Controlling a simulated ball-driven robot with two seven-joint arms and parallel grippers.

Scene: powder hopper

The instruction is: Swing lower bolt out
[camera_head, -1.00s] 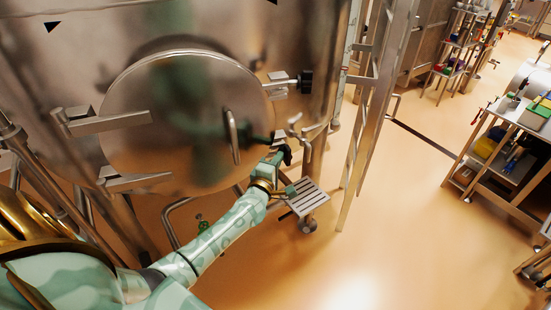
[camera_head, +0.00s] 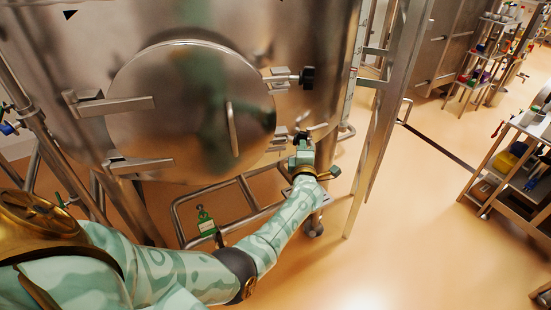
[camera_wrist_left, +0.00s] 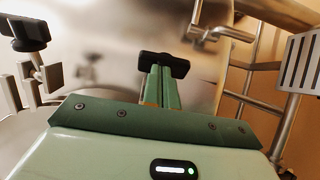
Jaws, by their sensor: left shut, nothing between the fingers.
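The round steel door (camera_head: 185,115) is shut on the hopper, with a bar handle (camera_head: 232,128). The lower bolt (camera_head: 279,141) is at the door's lower right edge, partly hidden by my left gripper. Its black knob (camera_wrist_left: 175,64) shows in the wrist view, just beyond the fingertips. My left gripper (camera_head: 302,146) is at the knob end of this bolt; in the wrist view its green fingers (camera_wrist_left: 160,82) are together and empty. I cannot tell if they touch the knob. The upper bolt (camera_head: 283,79) with its black knob (camera_head: 307,78) lies across the door edge above. My right gripper is out of view.
Two hinge arms (camera_head: 128,103) hold the door on the left. A steel frame post (camera_head: 385,115) stands right of the hopper. Pipes (camera_head: 185,215) run below the door. A trolley (camera_head: 515,165) stands farther right; the floor between is clear.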

